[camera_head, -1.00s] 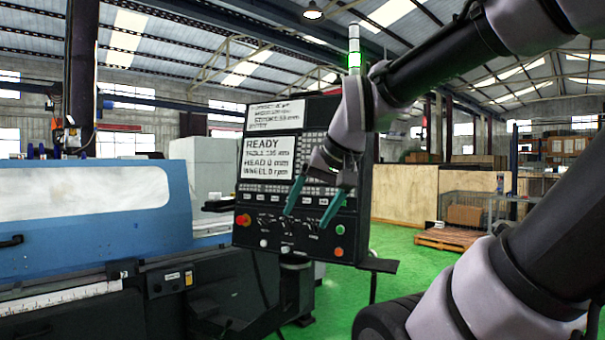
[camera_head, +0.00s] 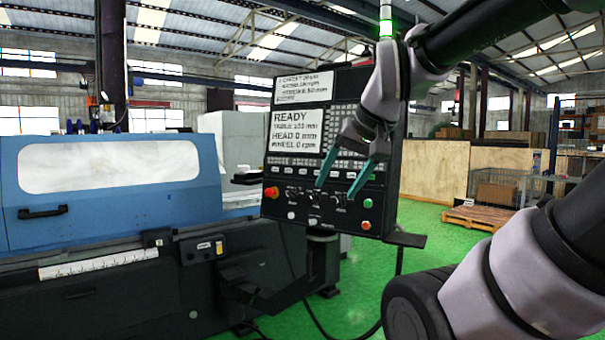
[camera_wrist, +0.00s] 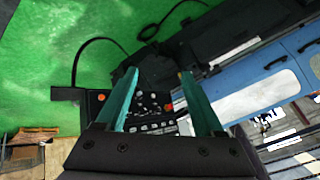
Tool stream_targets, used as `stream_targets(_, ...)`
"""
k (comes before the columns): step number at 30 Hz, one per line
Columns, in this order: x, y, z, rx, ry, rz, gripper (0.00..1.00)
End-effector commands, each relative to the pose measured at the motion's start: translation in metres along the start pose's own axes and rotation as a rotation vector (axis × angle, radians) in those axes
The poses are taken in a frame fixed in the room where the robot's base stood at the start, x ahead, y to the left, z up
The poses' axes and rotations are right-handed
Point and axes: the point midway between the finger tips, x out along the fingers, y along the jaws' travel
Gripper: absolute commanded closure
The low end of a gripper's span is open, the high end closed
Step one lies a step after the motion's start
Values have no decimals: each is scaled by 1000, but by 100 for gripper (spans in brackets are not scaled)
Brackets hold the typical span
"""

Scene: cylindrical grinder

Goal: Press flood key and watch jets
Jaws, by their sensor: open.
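The control panel (camera_head: 385,172) stands upright on an arm beside the grinder, its lit screen (camera_head: 293,132) reading READY, with wheel at 0 rpm. A row of light keys (camera_head: 306,173) lies below the screen; I cannot tell which is the flood key. My gripper (camera_head: 335,191) is open and empty, its teal fingers pointing down in front of the panel's lower half. In the wrist view the panel (camera_wrist: 150,88) shows between and beyond the fingers (camera_wrist: 158,73), partly hidden by them. Contact with any key cannot be told. No jets are visible.
The blue grinder (camera_head: 110,215) with its closed, windowed cover fills the left. A small shelf (camera_head: 408,239) sticks out at the panel's lower right, and a cable hangs below. A pallet with a wire cage (camera_head: 480,215) stands behind. Green floor (camera_head: 440,250) is clear between.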

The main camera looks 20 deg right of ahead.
Motion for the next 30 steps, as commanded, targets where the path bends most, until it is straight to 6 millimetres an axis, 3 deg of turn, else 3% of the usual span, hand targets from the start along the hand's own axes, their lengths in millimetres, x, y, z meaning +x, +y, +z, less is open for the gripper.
stream_targets(1,0,0,0,0,0,0,54)
stream_targets(3,0,0,0,0,0,0,81)
stream_targets(5,0,0,0,0,0,0,100)
stream_targets(30,0,0,0,0,0,0,100)
